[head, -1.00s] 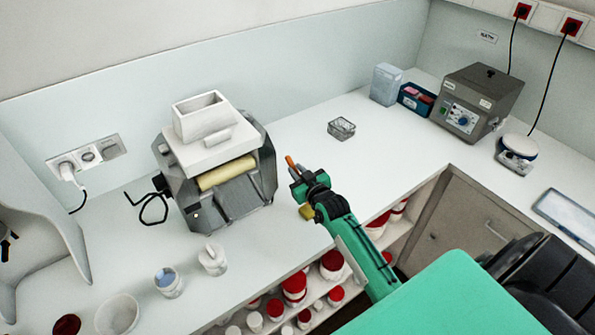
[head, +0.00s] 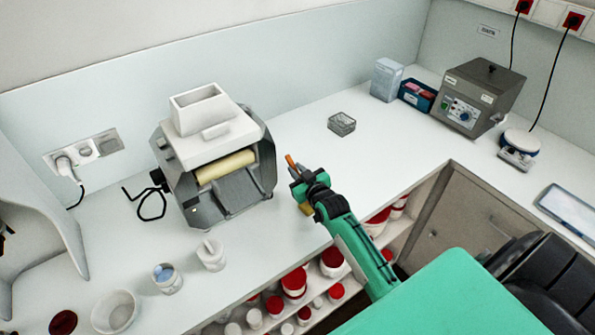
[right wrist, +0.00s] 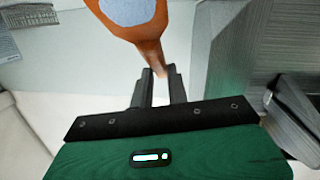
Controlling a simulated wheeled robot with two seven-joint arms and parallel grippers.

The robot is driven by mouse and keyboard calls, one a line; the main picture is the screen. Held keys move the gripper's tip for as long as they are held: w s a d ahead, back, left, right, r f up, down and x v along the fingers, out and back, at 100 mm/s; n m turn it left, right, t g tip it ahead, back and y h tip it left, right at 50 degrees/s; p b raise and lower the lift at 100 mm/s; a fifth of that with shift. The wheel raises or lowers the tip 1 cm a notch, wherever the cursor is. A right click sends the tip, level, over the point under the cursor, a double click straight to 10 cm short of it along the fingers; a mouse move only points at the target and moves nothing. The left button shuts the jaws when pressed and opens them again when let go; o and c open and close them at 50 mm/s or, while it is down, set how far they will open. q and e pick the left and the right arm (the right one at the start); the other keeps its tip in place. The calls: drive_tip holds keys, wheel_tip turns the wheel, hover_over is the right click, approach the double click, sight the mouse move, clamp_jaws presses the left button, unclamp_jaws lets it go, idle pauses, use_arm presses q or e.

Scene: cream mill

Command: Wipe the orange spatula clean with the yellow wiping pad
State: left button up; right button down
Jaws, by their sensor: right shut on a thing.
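My right gripper (head: 297,172) is over the counter, right of the mill, and shut on the orange spatula (head: 290,161). In the right wrist view the spatula (right wrist: 157,38) stands up from between the fingertips (right wrist: 162,82). Its wide end carries a pale bluish-white patch (right wrist: 126,8) and is cut off by the top edge. A small yellow piece, apparently the wiping pad (head: 306,209), shows beside my right gripper near the counter's front edge. It is partly hidden, and I cannot tell whether they touch. My left gripper is not in view.
The grey mill (head: 213,150) with a cream roller stands left of my gripper. White cups (head: 211,254) stand at front left. Shelves below hold red-lidded jars (head: 294,283).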

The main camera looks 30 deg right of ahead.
drive_tip(key=shift+f, duration=0.25)
drive_tip(key=shift+f, duration=0.1)
idle(0.9)
drive_tip(key=shift+w, duration=0.1)
drive_tip(key=shift+w+a, duration=0.1)
drive_tip(key=shift+w, duration=0.6)
drive_tip(key=shift+s, duration=0.15)
drive_tip(key=shift+s+p, duration=0.4)
drive_tip(key=shift+s, duration=0.3)
drive_tip(key=shift+w, duration=0.15)
